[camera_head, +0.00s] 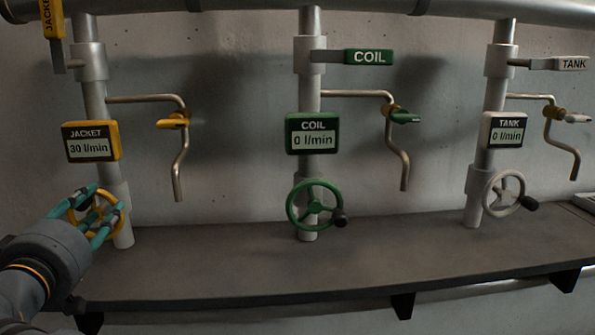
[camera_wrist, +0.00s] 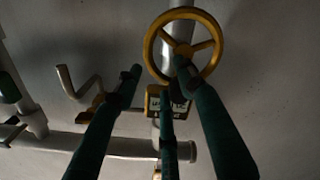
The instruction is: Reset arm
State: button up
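My gripper (camera_head: 92,212) is at the lower left in the head view, right at the yellow JACKET handwheel (camera_head: 120,209). In the wrist view, the teal fingers of my gripper (camera_wrist: 158,70) are spread apart with nothing between them. The yellow handwheel (camera_wrist: 215,37) lies ahead of them, and one fingertip overlaps its hub. I cannot tell whether that finger touches the wheel. In the head view, my fingers and wrist hide part of the wheel.
The JACKET display (camera_head: 91,142) reads 30 l/min; the COIL display (camera_head: 312,134) and TANK display (camera_head: 503,130) read 0 l/min. A green handwheel (camera_head: 293,213) and a grey handwheel (camera_head: 486,207) stand to the right. A dark shelf (camera_head: 250,265) runs below. Bent sample pipes (camera_head: 177,178) stick out.

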jog(key=m, duration=0.1)
jog(key=f+m, duration=0.1)
jog(key=m, duration=0.1)
jog(key=shift+w+d, duration=0.1)
jog(key=shift+d, duration=0.3)
jog(key=s+d+f+m, duration=0.1)
jog(key=s+m, duration=0.3)
jog(key=s, duration=0.4)
jog(key=shift+d+f, duration=0.15)
jog(key=shift+d, duration=0.35)
jog(key=shift+w+f, duration=0.1)
